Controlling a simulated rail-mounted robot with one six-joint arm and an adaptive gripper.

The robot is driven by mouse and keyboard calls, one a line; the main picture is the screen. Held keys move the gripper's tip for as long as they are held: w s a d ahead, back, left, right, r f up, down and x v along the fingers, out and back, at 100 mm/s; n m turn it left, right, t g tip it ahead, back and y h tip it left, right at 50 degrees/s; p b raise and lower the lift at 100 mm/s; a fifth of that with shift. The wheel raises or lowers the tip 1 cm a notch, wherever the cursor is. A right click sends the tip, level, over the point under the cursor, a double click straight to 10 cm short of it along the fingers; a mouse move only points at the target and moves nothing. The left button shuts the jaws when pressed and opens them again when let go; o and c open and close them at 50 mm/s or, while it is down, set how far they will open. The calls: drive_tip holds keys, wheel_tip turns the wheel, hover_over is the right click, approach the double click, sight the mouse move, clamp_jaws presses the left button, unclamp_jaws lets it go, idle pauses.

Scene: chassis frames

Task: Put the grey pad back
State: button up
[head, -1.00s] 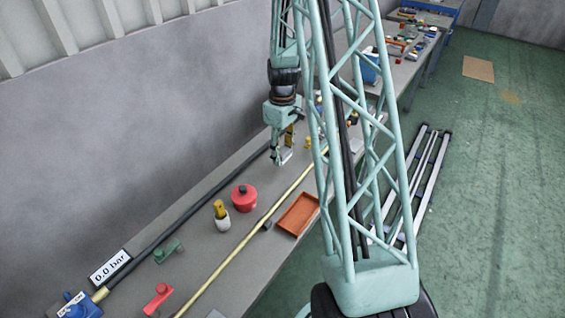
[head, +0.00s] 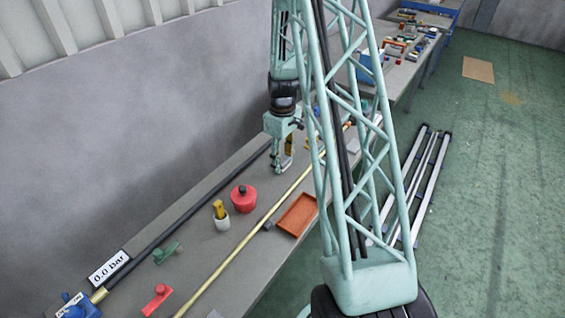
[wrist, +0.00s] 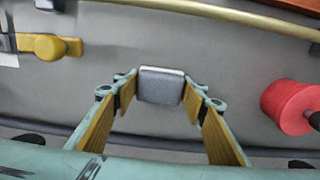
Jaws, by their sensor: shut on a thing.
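The grey pad (wrist: 161,86) is a small block with rounded corners and a lighter edge. In the wrist view it sits between the fingertips of my gripper (wrist: 161,90), which is shut on it. In the head view my gripper (head: 282,168) hangs over the bench, beyond the red pot. The pad cannot be made out clearly there. I cannot tell whether it touches the bench top.
The bench (head: 205,255) carries a red pot (head: 244,198), also at right in the wrist view (wrist: 292,104), an orange tray (head: 297,216), a yellow rod (head: 232,259) and a dark hose (head: 190,220). A yellow handle (wrist: 50,46) lies left in the wrist view.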

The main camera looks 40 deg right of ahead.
sight(282, 159)
drive_tip(key=shift+f, duration=0.15)
drive_tip(key=o, duration=1.1)
drive_tip(key=shift+r+p, duration=0.65)
drive_tip(key=shift+r, duration=5.5)
drive_tip(key=shift+r, duration=0.1)
